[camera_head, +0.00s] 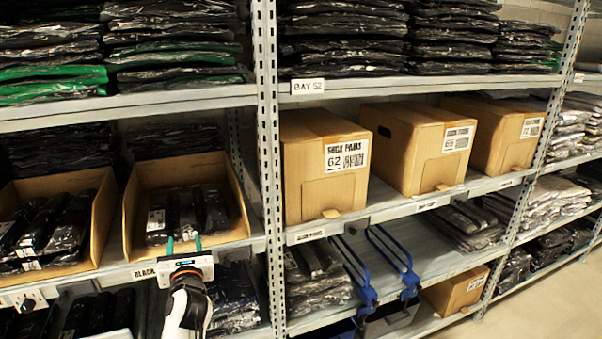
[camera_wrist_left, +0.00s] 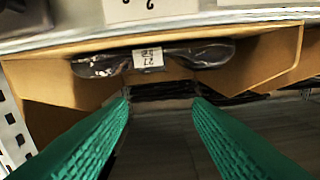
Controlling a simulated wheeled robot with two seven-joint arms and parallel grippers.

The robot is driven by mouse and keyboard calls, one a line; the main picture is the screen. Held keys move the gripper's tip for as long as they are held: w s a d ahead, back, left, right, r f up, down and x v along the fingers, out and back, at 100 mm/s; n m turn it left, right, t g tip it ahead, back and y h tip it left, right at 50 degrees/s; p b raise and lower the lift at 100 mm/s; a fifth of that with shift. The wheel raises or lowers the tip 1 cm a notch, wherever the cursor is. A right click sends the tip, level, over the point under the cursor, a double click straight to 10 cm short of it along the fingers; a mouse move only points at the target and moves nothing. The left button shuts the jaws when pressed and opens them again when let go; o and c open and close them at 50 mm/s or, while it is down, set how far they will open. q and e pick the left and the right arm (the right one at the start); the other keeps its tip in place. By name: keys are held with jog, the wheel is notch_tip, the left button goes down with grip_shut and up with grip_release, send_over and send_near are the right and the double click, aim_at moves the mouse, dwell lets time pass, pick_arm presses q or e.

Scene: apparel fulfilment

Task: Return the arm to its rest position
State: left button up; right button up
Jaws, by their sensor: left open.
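My left gripper (camera_head: 184,243) is at the front of the shelf, with its teal fingers pointing toward an open brown carton (camera_head: 133,222) of black bagged items (camera_head: 188,208). In the left wrist view my left gripper (camera_wrist_left: 160,100) has its two green fingers spread apart, with nothing held between them. Beyond the fingertips the wrist view shows a brown carton (camera_wrist_left: 265,62) and a black bagged item (camera_wrist_left: 210,52) with a white label. The gap between fingertips and bags cannot be judged exactly. My right gripper does not show.
A second open carton (camera_head: 105,215) stands to the left. A rack upright (camera_head: 268,150) is right of my arm. Closed boxes (camera_head: 325,165) stand on the shelf beyond it. Blue rails (camera_head: 395,262) are lower right. Floor (camera_head: 540,300) is clear at far right.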

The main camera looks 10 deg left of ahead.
pick_arm(q)
jog(key=s+d+r+m+t+h, duration=0.2)
jog(key=s+d+m+t+h, duration=0.15)
jog(key=d+m+h, duration=0.65)
jog(key=s+d+r+m+t+h, duration=0.2)
jog(key=s+d+m+t+h, duration=0.25)
jog(key=m, duration=0.95)
jog(key=s+d+f+m+g+h, duration=0.4)
jog(key=s+d+f+m+g, duration=0.65)
jog(key=f+m, duration=0.2)
jog(key=s+a+f+m+g+y, duration=0.35)
jog(key=s+f+g, duration=0.2)
jog(key=s, duration=0.35)
jog(key=s+a+f+m+g+y, duration=0.3)
jog(key=s+a+f+g+y, duration=0.15)
jog(key=s+f, duration=0.3)
notch_tip(320, 180, down, 24)
jog(key=s, duration=0.2)
jog(key=s+a+f+g+y, duration=0.1)
jog(key=s+a+f+g, duration=0.1)
jog(key=s+f, duration=1.4)
jog(key=shift+s+a+f, duration=0.15)
jog(key=shift+a+f, duration=0.1)
jog(key=shift+a, duration=0.3)
